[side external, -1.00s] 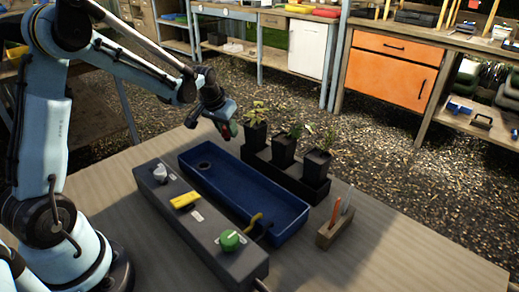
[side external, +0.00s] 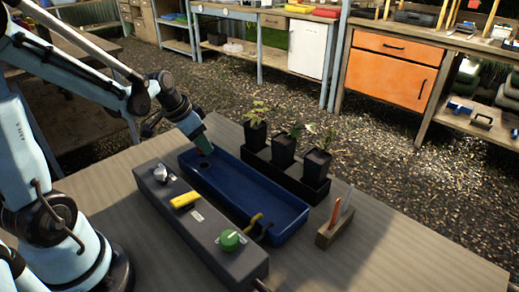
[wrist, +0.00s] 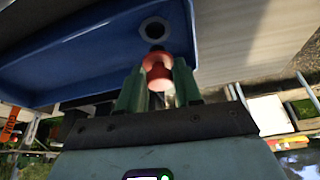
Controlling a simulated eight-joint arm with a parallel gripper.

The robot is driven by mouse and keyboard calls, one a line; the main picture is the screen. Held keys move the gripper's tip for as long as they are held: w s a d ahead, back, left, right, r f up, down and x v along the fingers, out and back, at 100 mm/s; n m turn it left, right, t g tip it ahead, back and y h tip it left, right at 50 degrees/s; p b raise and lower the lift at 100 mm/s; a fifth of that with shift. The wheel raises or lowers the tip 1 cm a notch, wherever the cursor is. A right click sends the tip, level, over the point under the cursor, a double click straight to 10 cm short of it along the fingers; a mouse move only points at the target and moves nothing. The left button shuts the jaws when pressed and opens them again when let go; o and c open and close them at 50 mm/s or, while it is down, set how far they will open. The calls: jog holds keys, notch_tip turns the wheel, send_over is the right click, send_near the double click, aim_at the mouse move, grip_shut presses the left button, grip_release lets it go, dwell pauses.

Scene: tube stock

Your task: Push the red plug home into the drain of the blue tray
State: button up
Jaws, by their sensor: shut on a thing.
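The blue tray (side external: 262,197) lies on the table, and its drain (wrist: 155,29) is a round grey-rimmed hole near one end of the tray floor. My gripper (side external: 204,150) is over that end of the tray, tilted. In the wrist view its two green fingers (wrist: 158,88) are shut on the red plug (wrist: 157,62). The plug points toward the drain and appears apart from it, with blue floor showing between them. The exact height of the plug above the tray is hard to tell. In the side view the plug is mostly hidden by the fingers.
A grey box (side external: 205,232) with a yellow piece (side external: 186,200) and a green knob (side external: 230,240) runs along the tray's near side. A black planter (side external: 287,178) with potted seedlings stands behind the tray. A wooden holder (side external: 334,230) with tools stands to the right.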

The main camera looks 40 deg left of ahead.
aim_at(198, 150)
jog(key=shift+f, duration=2.25)
jog(key=shift+s+f, duration=0.1)
jog(key=shift+f, duration=0.05)
jog(key=o, duration=1)
jog(key=shift+o, duration=0.7)
jog(key=v, duration=1.2)
jog(key=shift+r, duration=0.25)
jog(key=s+d+n+t, duration=0.1)
jog(key=s+d+t, duration=0.1)
jog(key=d, duration=1.1)
jog(key=shift+r+t+y, duration=0.2)
jog(key=shift+t+y, duration=0.1)
